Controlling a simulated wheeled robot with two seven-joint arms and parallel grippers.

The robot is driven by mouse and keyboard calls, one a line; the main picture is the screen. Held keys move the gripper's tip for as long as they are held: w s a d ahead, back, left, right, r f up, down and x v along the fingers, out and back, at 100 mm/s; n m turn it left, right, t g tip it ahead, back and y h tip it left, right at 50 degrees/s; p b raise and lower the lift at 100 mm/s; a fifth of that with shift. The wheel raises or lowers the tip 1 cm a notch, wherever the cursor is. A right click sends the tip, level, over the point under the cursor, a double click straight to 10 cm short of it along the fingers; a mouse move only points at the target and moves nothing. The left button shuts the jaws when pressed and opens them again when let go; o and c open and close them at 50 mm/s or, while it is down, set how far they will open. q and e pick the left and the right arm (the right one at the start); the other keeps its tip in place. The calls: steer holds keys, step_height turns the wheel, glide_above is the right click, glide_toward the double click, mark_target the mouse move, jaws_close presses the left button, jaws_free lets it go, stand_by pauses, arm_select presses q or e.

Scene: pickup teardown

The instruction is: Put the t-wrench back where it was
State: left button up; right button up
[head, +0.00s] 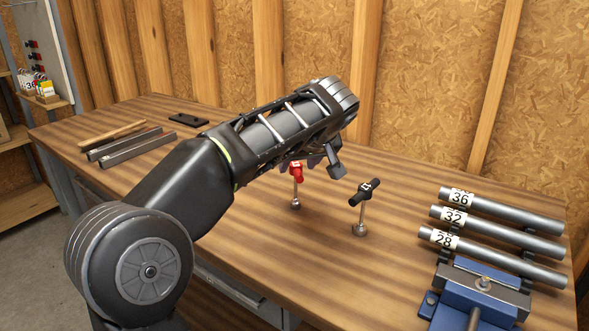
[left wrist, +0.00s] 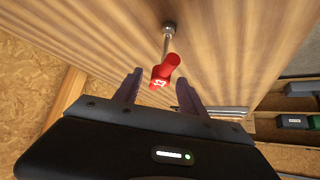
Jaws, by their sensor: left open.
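A red-handled t-wrench (head: 297,173) stands upright on the workbench, its shaft foot on the wood. A black-handled t-wrench (head: 365,192) stands upright to its right on a small round foot. My left gripper (head: 314,161) is open just above and behind the red handle, and my arm hides part of that area. In the left wrist view the red t-wrench (left wrist: 168,68) shows between the two spread fingers of the left gripper (left wrist: 160,88), with a white mark on its handle. I cannot tell whether the fingers touch it. My right gripper is not in view.
Three metal tubes labelled 36 (head: 500,203), 32 (head: 500,232) and 28 (head: 495,257) lie at the right, beside a blue vise (head: 470,296). Dark metal bars (head: 130,147), a wooden handle (head: 112,133) and a black flat piece (head: 188,120) lie at the back left.

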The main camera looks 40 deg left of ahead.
arm_select(q)
steer(key=v, duration=0.6)
steer(key=shift+s+d+r, duration=0.15)
steer(key=shift+d+r, duration=0.05)
steer(key=shift+r, duration=0.15)
steer(key=shift+f, duration=0.1)
stand_by(0.4)
